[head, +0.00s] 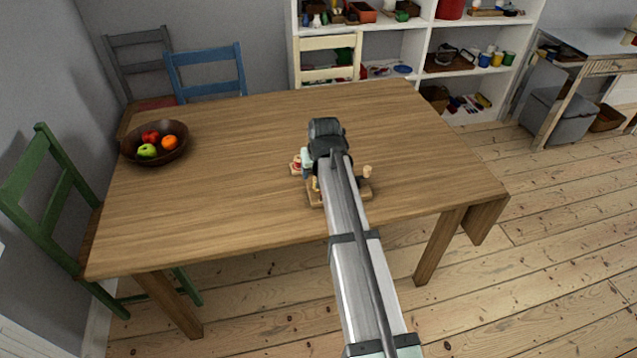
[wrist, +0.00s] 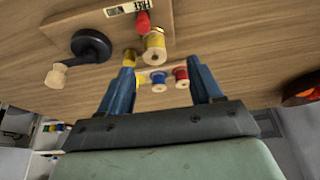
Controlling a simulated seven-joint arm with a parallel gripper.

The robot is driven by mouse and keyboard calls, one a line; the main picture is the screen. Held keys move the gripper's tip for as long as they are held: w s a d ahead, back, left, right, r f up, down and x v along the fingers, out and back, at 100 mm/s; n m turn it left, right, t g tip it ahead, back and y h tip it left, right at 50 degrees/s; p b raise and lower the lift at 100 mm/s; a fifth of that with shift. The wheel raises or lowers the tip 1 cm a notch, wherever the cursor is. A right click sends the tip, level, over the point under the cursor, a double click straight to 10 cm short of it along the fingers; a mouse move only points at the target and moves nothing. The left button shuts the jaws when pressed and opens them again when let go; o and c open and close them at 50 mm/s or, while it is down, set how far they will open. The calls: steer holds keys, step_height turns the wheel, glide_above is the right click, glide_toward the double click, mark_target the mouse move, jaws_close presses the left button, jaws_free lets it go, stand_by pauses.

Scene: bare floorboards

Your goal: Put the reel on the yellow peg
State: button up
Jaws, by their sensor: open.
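My gripper (wrist: 162,75) is open, with its two blue fingers apart. It also shows in the head view (head: 309,163), low over the table, where my arm hides much of what lies there. In the wrist view a pale wooden reel with a yellow band (wrist: 155,46) stands at the board, just beyond the fingertips. A small yellow piece (wrist: 129,57), perhaps the yellow peg, shows by the left fingertip. A red peg-like piece (wrist: 143,22) is on the wooden board (wrist: 95,22). Between the fingers, farther off, are small blue (wrist: 158,82) and red (wrist: 181,77) reels. Nothing is clearly held.
The wooden table (head: 230,190) is mostly clear. A fruit bowl (head: 170,152) stands at its left. Chairs line the far and left sides; shelves (head: 410,50) stand behind.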

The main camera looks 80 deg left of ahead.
steer(key=shift+w+x, duration=0.2)
steer(key=shift+x, duration=1.5)
steer(key=shift+w+x, duration=0.2)
steer(key=shift+x, duration=1.5)
steer(key=shift+r, duration=0.1)
steer(key=c, duration=1.1)
steer(key=shift+r, duration=0.15)
